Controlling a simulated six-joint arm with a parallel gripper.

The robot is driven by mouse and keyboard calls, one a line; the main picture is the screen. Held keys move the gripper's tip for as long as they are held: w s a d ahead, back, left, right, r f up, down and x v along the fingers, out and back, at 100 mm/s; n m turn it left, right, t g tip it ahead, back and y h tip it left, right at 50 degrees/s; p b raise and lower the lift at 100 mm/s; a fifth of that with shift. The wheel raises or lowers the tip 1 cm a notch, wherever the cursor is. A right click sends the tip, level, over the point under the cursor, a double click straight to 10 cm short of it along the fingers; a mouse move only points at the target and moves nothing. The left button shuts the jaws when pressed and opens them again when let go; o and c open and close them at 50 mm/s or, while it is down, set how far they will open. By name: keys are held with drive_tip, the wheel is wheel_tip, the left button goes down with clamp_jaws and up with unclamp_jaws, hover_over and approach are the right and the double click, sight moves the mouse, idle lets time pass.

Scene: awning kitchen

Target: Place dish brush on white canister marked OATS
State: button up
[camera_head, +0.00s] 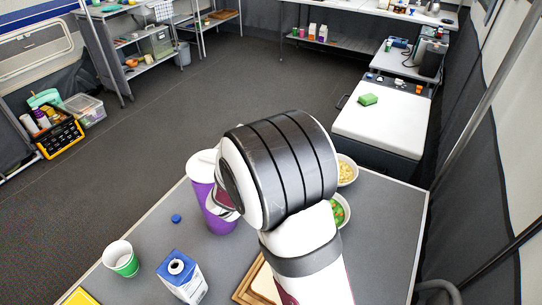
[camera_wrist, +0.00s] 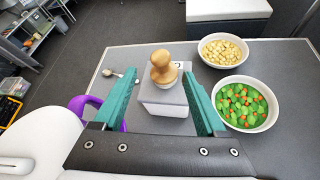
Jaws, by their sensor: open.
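The dish brush (camera_wrist: 163,68) shows in the wrist view as a round wooden knob on a wider wooden base. It appears upright on top of the white canister (camera_wrist: 164,100); whether it touches the lid I cannot tell. The canister's marking is mostly hidden, with only a bit of dark lettering at its right. My gripper (camera_wrist: 159,74) is open, with its green fingers apart on the left and right of the brush and canister. In the head view my arm hides the brush, the canister and my fingers.
A bowl of yellow pieces (camera_wrist: 222,51) and a bowl of green and orange vegetables (camera_wrist: 245,103) stand right of the canister. A spoon (camera_wrist: 113,74) lies at the left. A purple container (camera_head: 219,221), a carton (camera_head: 182,275) and a green cup (camera_head: 121,258) stand on the grey table.

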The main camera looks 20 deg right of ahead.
drive_tip(key=v, duration=0.5)
drive_tip(key=s+d+r+m+g+h, duration=0.1)
drive_tip(key=s+d+r+m+g, duration=0.1)
drive_tip(key=s+d+m+g, duration=0.45)
drive_tip(key=s+d+r+m+g+h, duration=0.1)
drive_tip(key=s+d+m, duration=0.2)
drive_tip(key=s+m, duration=0.65)
drive_tip(key=s+a+f+m+g+y, duration=0.1)
drive_tip(key=s+a+m+g+y, duration=0.15)
drive_tip(key=s+m, duration=0.55)
drive_tip(key=s+a+m+y, duration=0.7)
drive_tip(key=s+a+y, duration=0.1)
drive_tip(key=a, duration=0.3)
drive_tip(key=shift+s+a+f+m+g, duration=0.25)
drive_tip(key=shift+s+a+m+g, duration=0.05)
drive_tip(key=shift+s+a+g, duration=0.1)
